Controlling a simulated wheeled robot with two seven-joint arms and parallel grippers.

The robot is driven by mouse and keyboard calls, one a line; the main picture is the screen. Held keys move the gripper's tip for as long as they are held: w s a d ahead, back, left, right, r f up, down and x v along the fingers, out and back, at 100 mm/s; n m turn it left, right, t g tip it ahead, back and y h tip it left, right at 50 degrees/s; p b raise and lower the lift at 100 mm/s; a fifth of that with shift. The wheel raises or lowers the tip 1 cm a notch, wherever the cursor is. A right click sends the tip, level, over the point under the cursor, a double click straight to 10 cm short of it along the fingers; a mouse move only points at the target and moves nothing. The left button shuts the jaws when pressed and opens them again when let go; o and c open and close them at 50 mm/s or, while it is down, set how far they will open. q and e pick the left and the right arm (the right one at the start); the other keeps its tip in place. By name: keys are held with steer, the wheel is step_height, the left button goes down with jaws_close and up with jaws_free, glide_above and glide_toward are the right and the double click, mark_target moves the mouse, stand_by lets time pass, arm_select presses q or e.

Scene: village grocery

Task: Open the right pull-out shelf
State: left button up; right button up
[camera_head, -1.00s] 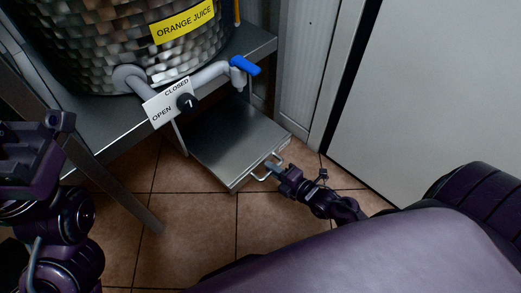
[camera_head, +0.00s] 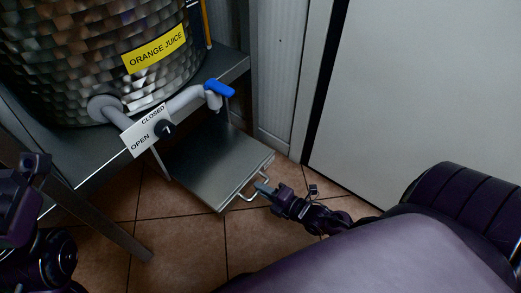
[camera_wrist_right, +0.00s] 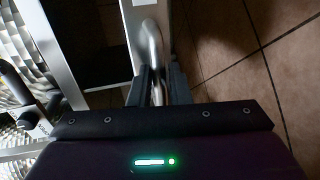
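The right pull-out shelf (camera_head: 208,172) is a flat metal tray low under the orange juice stand. It sticks out towards me, with a wire handle (camera_head: 247,192) on its front edge. My right gripper (camera_head: 263,187) is at this handle. In the right wrist view, the handle's bar (camera_wrist_right: 154,48) runs between the two close-set fingers (camera_wrist_right: 159,87), which appear shut on it. My left gripper (camera_head: 30,170) is partly in view at the left edge, away from the shelf; its fingers cannot be made out clearly.
A metal tank with a yellow ORANGE JUICE label (camera_head: 155,48) stands on the metal stand. Its tap has a blue lever (camera_head: 219,88) and an OPEN/CLOSED sign (camera_head: 147,131) above the shelf. A pale panel (camera_head: 420,90) rises at right. Tiled floor (camera_head: 185,245) is clear before the shelf.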

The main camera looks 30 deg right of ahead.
steer(key=p+v, duration=0.2)
steer(key=v, duration=0.4)
steer(key=shift+s, duration=0.35)
steer(key=shift+d, duration=0.15)
